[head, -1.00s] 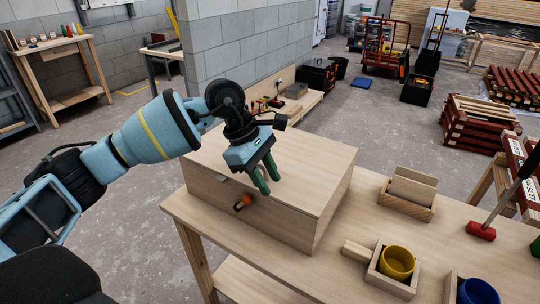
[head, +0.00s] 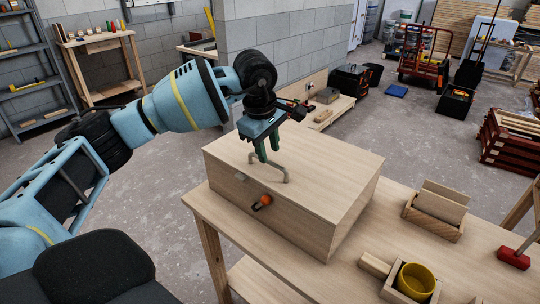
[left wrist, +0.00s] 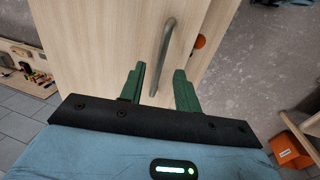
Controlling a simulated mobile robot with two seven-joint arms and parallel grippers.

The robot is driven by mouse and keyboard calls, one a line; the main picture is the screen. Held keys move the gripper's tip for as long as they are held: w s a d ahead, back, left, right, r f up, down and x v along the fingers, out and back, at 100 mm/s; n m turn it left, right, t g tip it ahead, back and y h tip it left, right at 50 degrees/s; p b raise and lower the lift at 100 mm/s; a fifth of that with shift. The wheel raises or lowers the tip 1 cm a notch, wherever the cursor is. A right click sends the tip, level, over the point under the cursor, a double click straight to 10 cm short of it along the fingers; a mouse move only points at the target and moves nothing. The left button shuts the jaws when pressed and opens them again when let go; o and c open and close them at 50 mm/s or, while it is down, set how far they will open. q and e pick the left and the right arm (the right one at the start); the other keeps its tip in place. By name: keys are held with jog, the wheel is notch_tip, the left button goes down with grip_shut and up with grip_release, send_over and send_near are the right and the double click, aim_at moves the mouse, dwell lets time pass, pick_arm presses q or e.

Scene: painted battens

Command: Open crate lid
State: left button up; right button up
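The crate (head: 285,222) is a pale wooden box on the workbench, and its flat lid (head: 335,165) lies closed on top. A grey bar handle (head: 284,172) stands on the lid near its front edge. An orange-knobbed latch (head: 266,200) is on the front face. My left gripper (head: 268,154) is at the handle with its green fingers pointing down. In the left wrist view the fingers (left wrist: 160,85) are apart, with the handle (left wrist: 166,50) showing between and beyond them. I cannot tell whether they touch it. My right gripper is out of view.
On the workbench (head: 330,280), right of the crate, are a wooden holder with panels (head: 437,208), a yellow cup (head: 415,280) in a wooden tray and a red mallet head (head: 514,258). A grey block wall (head: 270,50) stands behind.

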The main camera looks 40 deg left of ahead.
pick_arm(q)
jog(key=shift+w+f, duration=0.15)
jog(key=shift+f, duration=0.6)
jog(key=shift+w+f, duration=0.1)
jog(key=shift+f, duration=0.6)
jog(key=shift+c, duration=0.2)
grip_shut()
